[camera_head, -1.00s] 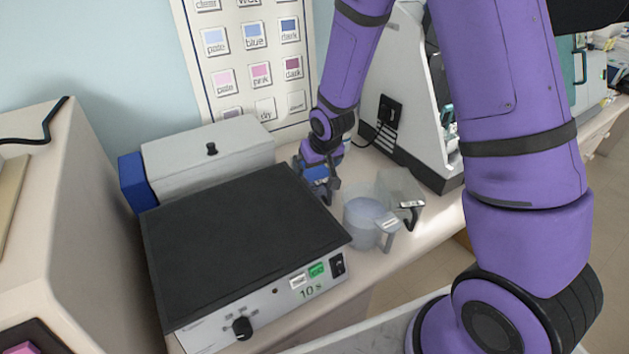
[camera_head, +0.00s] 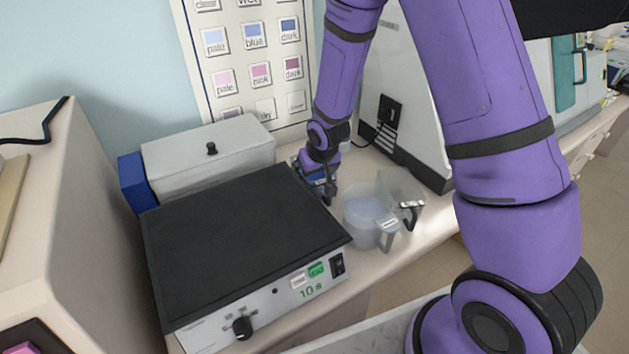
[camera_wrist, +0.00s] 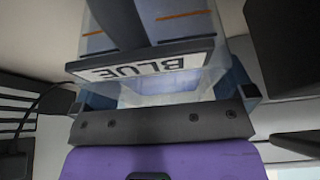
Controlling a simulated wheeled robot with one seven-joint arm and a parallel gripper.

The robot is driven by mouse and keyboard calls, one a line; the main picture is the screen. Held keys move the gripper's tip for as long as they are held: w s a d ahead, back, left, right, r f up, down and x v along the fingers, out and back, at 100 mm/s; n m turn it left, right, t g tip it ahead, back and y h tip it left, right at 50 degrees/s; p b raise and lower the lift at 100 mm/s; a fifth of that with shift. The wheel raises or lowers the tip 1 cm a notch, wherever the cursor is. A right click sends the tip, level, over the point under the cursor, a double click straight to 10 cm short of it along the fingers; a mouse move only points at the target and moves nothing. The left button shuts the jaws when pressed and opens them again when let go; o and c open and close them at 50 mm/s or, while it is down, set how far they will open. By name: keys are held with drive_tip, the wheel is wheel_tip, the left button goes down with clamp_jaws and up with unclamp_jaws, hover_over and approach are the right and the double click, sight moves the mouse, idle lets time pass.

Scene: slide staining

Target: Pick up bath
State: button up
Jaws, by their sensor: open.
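My gripper (camera_head: 322,190) is open and low over the bench, between the dark-topped hot plate and the clear baths. A clear bath (camera_head: 362,222) with pale bluish contents and a labelled tab stands just right of it. A second clear bath (camera_head: 402,185) with a dark handle is close behind. In the wrist view, a tab reading BLUE (camera_wrist: 145,66), upside down, lies between my gripper's fingers (camera_wrist: 168,92), with a clear-walled bath (camera_wrist: 180,25) around it. I cannot tell which bath in the head view carries this label, nor whether the fingers touch it.
The hot plate (camera_head: 240,235) fills the bench front left, with a grey lidded box (camera_head: 208,160) behind it. A large white machine (camera_head: 410,110) stands behind the baths. A colour chart (camera_head: 250,60) hangs on the wall. Little bare bench shows around my gripper.

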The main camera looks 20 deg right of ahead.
drive_tip(key=shift+f, duration=0.1)
drive_tip(key=shift+c, duration=0.2)
drive_tip(key=c, duration=1.1)
drive_tip(key=shift+o, duration=0.2)
